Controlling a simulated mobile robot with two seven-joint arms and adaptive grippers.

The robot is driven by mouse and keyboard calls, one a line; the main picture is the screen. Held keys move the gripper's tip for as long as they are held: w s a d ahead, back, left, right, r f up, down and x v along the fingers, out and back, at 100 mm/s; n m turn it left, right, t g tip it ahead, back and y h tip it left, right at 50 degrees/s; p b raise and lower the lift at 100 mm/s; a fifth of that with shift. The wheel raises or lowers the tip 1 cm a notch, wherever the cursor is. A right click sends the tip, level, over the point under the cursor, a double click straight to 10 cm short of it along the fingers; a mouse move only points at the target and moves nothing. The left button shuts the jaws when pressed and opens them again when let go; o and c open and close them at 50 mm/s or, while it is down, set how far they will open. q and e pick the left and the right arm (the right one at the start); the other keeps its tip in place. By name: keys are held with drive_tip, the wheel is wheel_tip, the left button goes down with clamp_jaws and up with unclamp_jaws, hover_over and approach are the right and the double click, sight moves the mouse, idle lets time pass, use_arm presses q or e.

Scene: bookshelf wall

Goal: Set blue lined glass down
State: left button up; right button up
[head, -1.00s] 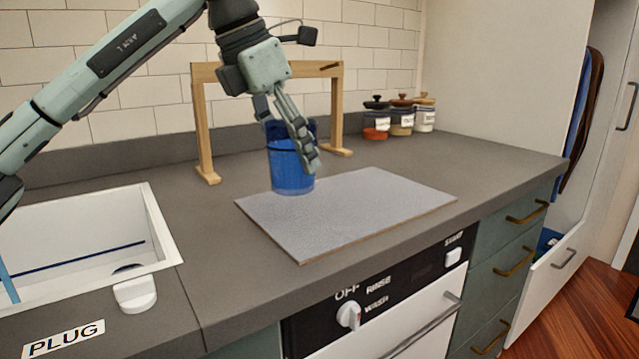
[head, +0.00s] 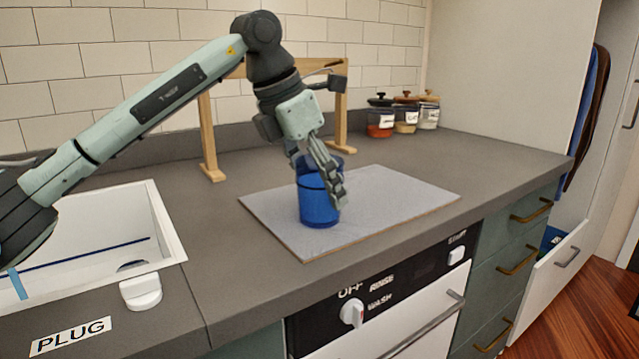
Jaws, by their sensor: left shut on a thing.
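The blue lined glass (head: 317,205) is upright over the left part of the grey mat (head: 400,195) on the counter. Its base looks at or very near the mat; I cannot tell for sure whether it touches. My left gripper (head: 322,180) comes down from above and is shut on the glass near its rim, with one finger across its right side. The fingers hide part of the upper glass. My right gripper is not in view.
A wooden frame (head: 207,130) stands behind the mat. Several lidded jars (head: 405,117) stand at the back right. A white sink (head: 168,235) is at the left. The mat's right side is clear. A lower drawer (head: 545,275) stands open at the right.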

use_arm(q)
drive_tip(key=o, duration=1.5)
drive_tip(key=shift+c, duration=0.2)
drive_tip(key=v, duration=1.2)
drive_tip(key=shift+r, duration=0.1)
